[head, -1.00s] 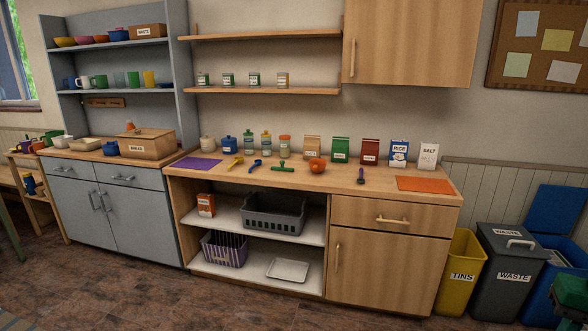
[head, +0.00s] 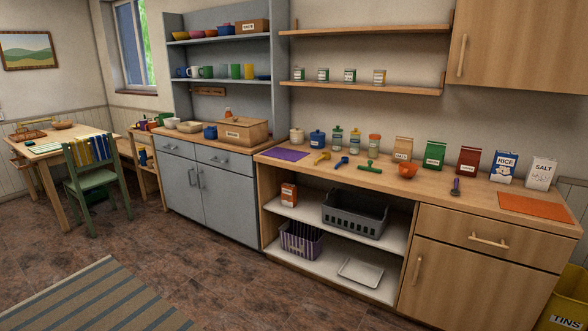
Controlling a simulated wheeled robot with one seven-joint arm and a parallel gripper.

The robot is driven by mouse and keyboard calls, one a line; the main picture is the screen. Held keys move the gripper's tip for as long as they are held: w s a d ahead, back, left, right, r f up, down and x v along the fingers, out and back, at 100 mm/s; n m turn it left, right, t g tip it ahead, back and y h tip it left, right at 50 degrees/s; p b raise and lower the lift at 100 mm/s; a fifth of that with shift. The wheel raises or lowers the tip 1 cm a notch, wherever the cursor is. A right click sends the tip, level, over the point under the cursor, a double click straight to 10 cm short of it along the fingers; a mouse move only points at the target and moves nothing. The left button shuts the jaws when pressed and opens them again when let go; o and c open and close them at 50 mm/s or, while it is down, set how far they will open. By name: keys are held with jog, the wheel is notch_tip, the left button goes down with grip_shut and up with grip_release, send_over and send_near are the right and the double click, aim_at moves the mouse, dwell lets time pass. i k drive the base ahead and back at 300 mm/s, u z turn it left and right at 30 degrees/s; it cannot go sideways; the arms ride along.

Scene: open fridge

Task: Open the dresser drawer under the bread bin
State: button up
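The grey-blue dresser (head: 234,205) stands against the back wall, left of the wooden counter. A tan box with a small dark label, which looks like the bread bin (head: 243,132), sits at the right end of its worktop. The dresser's right drawer (head: 227,161) is directly under this box and is shut. It has a small metal handle at its middle. The left drawer (head: 176,148) beside it is also shut. Two closed doors with upright handles are below. My gripper is not in view.
The wooden counter (head: 480,200) adjoins the dresser on the right, with packets, jars and utensils on top. A table (head: 70,141) and green chair (head: 98,172) stand at the left. A striped rug (head: 97,300) lies in front. The brown floor before the dresser is clear.

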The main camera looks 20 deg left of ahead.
aim_at(238, 163)
jog(key=u, duration=0.25)
jog(key=i, duration=0.9)
jog(key=u, duration=0.85)
jog(key=i, duration=1.45)
jog(key=u, duration=0.45)
jog(key=i, duration=2.5)
jog(key=z, duration=0.2)
